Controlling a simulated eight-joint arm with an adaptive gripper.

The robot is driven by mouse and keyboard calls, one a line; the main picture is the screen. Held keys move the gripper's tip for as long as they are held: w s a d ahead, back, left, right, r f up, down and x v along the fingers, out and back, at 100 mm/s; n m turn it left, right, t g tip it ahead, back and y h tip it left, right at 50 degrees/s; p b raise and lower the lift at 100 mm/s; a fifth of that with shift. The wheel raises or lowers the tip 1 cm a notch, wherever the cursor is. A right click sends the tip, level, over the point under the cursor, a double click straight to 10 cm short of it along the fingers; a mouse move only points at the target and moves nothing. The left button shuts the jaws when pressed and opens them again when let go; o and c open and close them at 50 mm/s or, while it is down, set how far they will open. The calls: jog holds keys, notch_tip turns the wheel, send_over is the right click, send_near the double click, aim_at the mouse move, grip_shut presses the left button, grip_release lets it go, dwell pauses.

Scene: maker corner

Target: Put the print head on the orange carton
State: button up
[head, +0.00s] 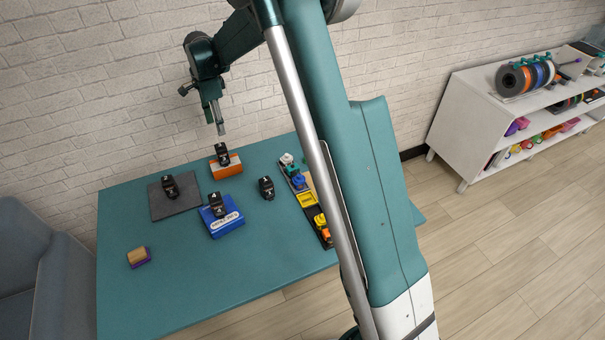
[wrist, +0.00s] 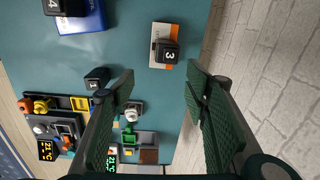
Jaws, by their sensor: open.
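The orange carton (head: 232,171) lies at the table's back, with a black print head marked 3 (head: 222,154) standing on it. In the wrist view the carton (wrist: 164,30) shows white and orange under print head 3 (wrist: 167,51). Other black print heads are one on the blue carton (head: 229,228), marked 4 (head: 217,204), one on the table, marked 1 (head: 266,188), and one on the grey mat (head: 160,210), its number unclear (head: 170,187). My gripper (head: 219,130) is open and empty above the orange carton; its spread fingers (wrist: 160,80) frame the wrist view.
A parts tray (head: 318,221) with coloured pieces lies along the table's right side, partly behind my arm. A small wood-and-purple block (head: 139,257) is at front left. The table's front middle is clear. A white shelf (head: 470,125) stands at right, a sofa (head: 25,260) at left.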

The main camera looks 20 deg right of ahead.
jog(key=s+d+r+n+t, duration=0.2)
jog(key=s+d+r+n, duration=0.2)
jog(key=s+r, duration=0.65)
jog(key=s+d+r+n+t, duration=0.1)
jog(key=s+d+r+n, duration=0.3)
jog(key=s+r, duration=0.65)
jog(key=s+d+f+n+t, duration=0.2)
jog(key=s+f+n, duration=0.1)
jog(key=s, duration=1.1)
jog(key=s+d+f+n+t, duration=0.1)
jog(key=s+d+f+n, duration=0.2)
jog(key=s, duration=1.1)
jog(key=n, duration=0.3)
jog(key=shift+s+t, duration=0.3)
jog(key=shift+t, duration=0.1)
